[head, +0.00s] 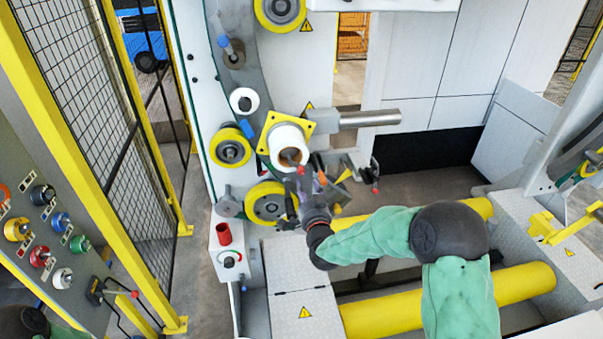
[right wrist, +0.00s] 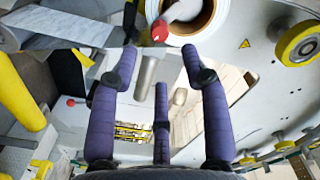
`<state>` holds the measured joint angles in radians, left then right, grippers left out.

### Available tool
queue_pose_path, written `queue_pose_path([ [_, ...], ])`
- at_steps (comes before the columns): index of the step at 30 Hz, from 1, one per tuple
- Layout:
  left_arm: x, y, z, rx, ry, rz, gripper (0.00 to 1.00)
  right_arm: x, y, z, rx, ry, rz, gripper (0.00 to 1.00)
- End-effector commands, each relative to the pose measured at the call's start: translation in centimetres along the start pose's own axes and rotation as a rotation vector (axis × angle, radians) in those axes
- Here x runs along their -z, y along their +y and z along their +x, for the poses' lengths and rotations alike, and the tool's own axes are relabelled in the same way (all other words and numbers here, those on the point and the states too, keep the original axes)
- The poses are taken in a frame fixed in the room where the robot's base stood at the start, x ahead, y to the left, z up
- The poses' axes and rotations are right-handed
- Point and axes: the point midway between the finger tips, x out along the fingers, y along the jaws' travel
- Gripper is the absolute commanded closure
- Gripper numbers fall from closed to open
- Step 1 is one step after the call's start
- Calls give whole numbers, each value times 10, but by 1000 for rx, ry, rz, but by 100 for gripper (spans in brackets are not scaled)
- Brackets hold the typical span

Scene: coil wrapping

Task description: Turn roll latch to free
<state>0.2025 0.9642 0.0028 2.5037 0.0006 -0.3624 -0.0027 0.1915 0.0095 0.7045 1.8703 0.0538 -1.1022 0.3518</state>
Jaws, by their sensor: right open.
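The white roll (head: 287,140) sits in front of a yellow square plate on the machine, its brown core facing me. In the right wrist view the roll (right wrist: 207,14) is at the top, partly cut off. A grey lever with a red knob (right wrist: 160,31), which looks like the roll latch, lies across the core. The red knob is small in the head view (head: 301,170). My right gripper (head: 303,190) is just below the roll. In the right wrist view its purple fingers (right wrist: 160,65) are spread and empty, below the knob and apart from it.
Yellow rollers (head: 232,149) flank the roll. A grey shaft (head: 370,118) sticks out to its right. Another red-tipped lever (head: 375,188) stands right of my gripper. Thick yellow bars (head: 520,283) lie below my right arm. A button panel (head: 40,230) and mesh fence are left.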

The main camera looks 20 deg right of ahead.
Motion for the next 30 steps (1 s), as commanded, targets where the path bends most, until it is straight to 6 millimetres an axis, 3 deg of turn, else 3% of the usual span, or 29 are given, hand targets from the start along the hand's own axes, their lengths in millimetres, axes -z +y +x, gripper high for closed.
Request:
queue_pose_path([
  [12, 0, 4, -12, 0, 1, 0, 50, 0, -1, 61, 1, -1, -1, 53],
  [18, 0, 5, -14, 0, 1, 0, 50, -1, 0, 74, 0, -3, -1, 53],
  [28, 0, 5, -14, 0, 1, 0, 50, -1, 0, 76, 0, -2, -1, 53],
  [30, 0, 5, -14, 0, 1, 0, 50, -1, 0, 76, 0, -2, -1, 73],
])
